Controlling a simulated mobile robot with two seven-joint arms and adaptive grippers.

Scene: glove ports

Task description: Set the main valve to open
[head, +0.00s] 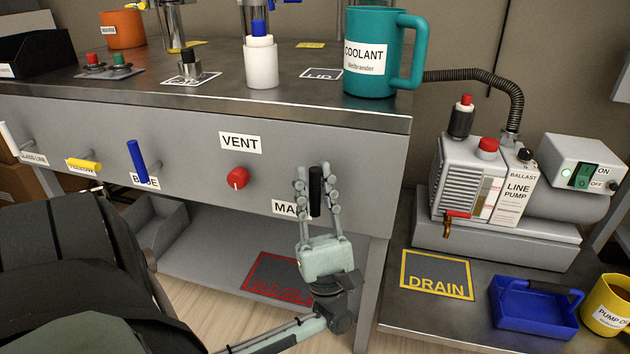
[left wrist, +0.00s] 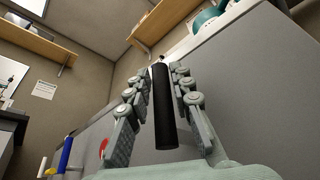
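The main valve's black handle (head: 316,190) is on the grey front panel, at the right end of the row, and stands upright. Its label (head: 286,208) reads "MA", with the rest hidden by my gripper. My left gripper (head: 315,178) is open, with one finger on each side of the handle and a small gap showing on both sides. In the left wrist view the black handle (left wrist: 164,108) stands between the fingers of the left gripper (left wrist: 166,85). Whether a finger touches it lightly I cannot tell. My right gripper is not in view.
The red vent knob (head: 238,178) sits left of the main valve. Blue (head: 137,160) and yellow (head: 84,165) handles are further left. A teal coolant mug (head: 372,75) stands on the bench above. The line pump (head: 480,180) and blue tray (head: 535,310) are at right.

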